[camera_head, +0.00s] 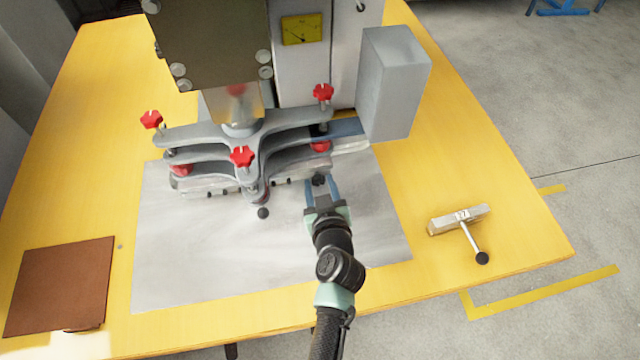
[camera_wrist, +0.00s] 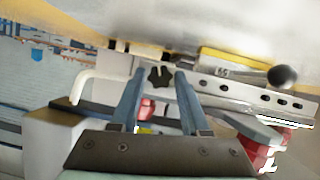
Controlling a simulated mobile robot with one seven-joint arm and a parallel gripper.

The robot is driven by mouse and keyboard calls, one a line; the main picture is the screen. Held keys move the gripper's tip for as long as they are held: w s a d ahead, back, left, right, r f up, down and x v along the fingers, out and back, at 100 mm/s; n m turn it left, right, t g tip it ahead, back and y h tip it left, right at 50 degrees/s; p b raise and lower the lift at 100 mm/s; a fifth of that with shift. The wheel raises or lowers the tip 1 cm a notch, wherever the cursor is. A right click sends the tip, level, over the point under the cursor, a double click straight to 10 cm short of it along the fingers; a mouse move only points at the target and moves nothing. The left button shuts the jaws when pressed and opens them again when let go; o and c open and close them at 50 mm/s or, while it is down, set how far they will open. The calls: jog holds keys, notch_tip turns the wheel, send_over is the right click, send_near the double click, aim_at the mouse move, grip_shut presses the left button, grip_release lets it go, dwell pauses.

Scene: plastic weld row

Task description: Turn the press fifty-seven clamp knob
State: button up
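The press (camera_head: 225,140) stands on the yellow table with a grey three-armed clamp plate. A small black star-shaped clamp knob (camera_head: 319,180) sits on the front edge of its lower tooling, right of centre. It also shows in the wrist view (camera_wrist: 160,77). My gripper (camera_head: 321,186) is in front of the press with its two blue fingers open. In the wrist view, the knob appears between the fingertips (camera_wrist: 160,72), with a gap on each side. I cannot tell whether the fingertips reach around it.
Red star knobs (camera_head: 242,156) top the clamp plate. A black ball (camera_head: 263,213) sticks out left of my gripper; one shows in the wrist view (camera_wrist: 283,75). A grey box (camera_head: 395,85) stands right of the press. A T-handled metal piece (camera_head: 460,220) and a brown mat (camera_head: 60,285) lie aside.

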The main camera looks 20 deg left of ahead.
grip_shut()
jog(key=shift+w+d+f+m+y+b, duration=0.25)
jog(key=shift+m+b, duration=0.25)
jog(key=shift+b, duration=0.5)
jog(key=shift+s+a+r+m+g+y+b, duration=0.15)
jog(key=shift+s+r+m+g+y+b, duration=0.05)
jog(key=shift+m+g+y+b, duration=0.25)
jog(key=shift+o, duration=2.2)
grip_release()
jog(key=shift+s+r, duration=0.1)
jog(key=v, duration=1.2)
jog(key=shift+s+r, duration=0.2)
jog(key=shift+s, duration=0.1)
